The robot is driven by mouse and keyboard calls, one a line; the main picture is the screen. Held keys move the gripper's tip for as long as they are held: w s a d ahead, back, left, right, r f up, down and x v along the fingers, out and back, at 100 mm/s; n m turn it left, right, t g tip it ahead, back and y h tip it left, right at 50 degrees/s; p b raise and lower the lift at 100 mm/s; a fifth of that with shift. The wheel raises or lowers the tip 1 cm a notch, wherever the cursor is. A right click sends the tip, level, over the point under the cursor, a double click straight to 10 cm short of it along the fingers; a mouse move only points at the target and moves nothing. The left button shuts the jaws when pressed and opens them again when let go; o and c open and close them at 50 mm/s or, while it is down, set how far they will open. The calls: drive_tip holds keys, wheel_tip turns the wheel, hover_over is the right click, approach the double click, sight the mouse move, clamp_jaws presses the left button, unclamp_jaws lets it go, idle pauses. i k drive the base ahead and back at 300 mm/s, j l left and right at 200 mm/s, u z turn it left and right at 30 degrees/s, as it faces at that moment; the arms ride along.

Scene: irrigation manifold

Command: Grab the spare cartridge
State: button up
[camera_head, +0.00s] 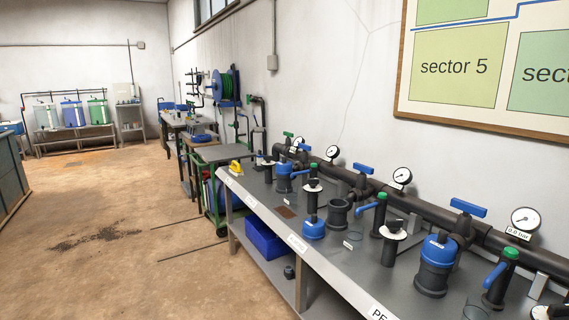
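My gripper is not in view. I cannot tell for sure which item is the spare cartridge. On the grey bench (290,225) an open black filter housing (339,214) stands with its top uncovered, and a blue cap (313,229) sits in front of it. Dark upright cylinders with white discs stand behind the cap (312,197) and nearer to me (390,246). A closed housing with a blue lid (435,262) stands further right. Several clear, glass-like round items also stand on the bench, one near the open housing (352,239).
A black manifold pipe with gauges (402,178) and blue-handled valves (468,208) runs along the wall. A blue crate (265,239) and a small dark item (289,272) are on the lower shelf. A green cart (222,190) stands beyond the bench. The floor at left is mostly clear.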

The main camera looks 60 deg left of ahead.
sight(260, 155)
drive_tip(key=u, duration=2.2)
drive_tip(key=i+j+u, duration=0.2)
drive_tip(key=i+u, duration=0.15)
drive_tip(key=i, duration=0.15)
drive_tip(key=i+u, duration=0.3)
drive_tip(key=i, duration=0.2)
drive_tip(key=i+u, duration=0.25)
drive_tip(key=i, duration=1.75)
drive_tip(key=i+z, duration=0.1)
drive_tip(key=i, duration=0.45)
drive_tip(key=i+j+z, duration=0.15)
drive_tip(key=i, duration=0.4)
drive_tip(key=i+j+z, duration=0.1)
drive_tip(key=i, duration=0.45)
drive_tip(key=i+l+z, duration=0.15)
drive_tip(key=z, duration=0.25)
drive_tip(key=i+z, duration=0.8)
drive_tip(key=i+j+z, duration=0.15)
drive_tip(key=z, duration=0.25)
drive_tip(key=i+z, duration=0.3)
